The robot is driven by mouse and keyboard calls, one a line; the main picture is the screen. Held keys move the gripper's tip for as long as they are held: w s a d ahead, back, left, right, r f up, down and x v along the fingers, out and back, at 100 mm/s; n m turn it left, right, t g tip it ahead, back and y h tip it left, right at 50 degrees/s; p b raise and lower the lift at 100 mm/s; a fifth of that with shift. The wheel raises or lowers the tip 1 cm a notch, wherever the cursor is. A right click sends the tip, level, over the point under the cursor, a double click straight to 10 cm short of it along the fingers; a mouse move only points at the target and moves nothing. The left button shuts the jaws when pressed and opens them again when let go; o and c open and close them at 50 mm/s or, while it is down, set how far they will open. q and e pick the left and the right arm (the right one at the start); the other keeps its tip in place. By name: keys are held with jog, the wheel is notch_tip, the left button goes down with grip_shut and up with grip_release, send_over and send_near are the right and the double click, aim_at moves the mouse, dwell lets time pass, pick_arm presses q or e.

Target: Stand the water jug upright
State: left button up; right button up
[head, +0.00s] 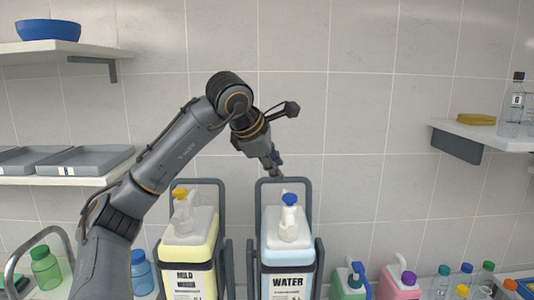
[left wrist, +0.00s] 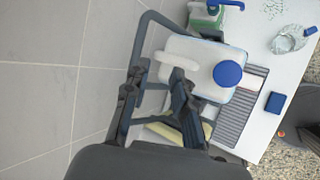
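The water jug (head: 288,245) is pale blue-white with a blue cap (head: 290,199) and a "WATER" label. It sits in a dark grey frame (head: 260,200) at the centre of the head view; I cannot tell how far it tilts. The jug (left wrist: 205,60) and its white handle also show in the left wrist view. My left gripper (head: 277,168) is above and behind the jug, close to the frame's top bar. In the left wrist view its two fingers (left wrist: 158,92) are apart, with the handle just beyond them and nothing clearly held. My right gripper is not in view.
A yellow "MILD" jug (head: 188,250) stands in a similar frame on the left. Green (head: 350,282) and pink (head: 400,284) containers and small bottles stand to the right. Wall shelves (head: 70,180) flank both sides; the wall between them is bare.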

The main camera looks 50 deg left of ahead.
pick_arm(q)
jog(key=v, duration=0.6)
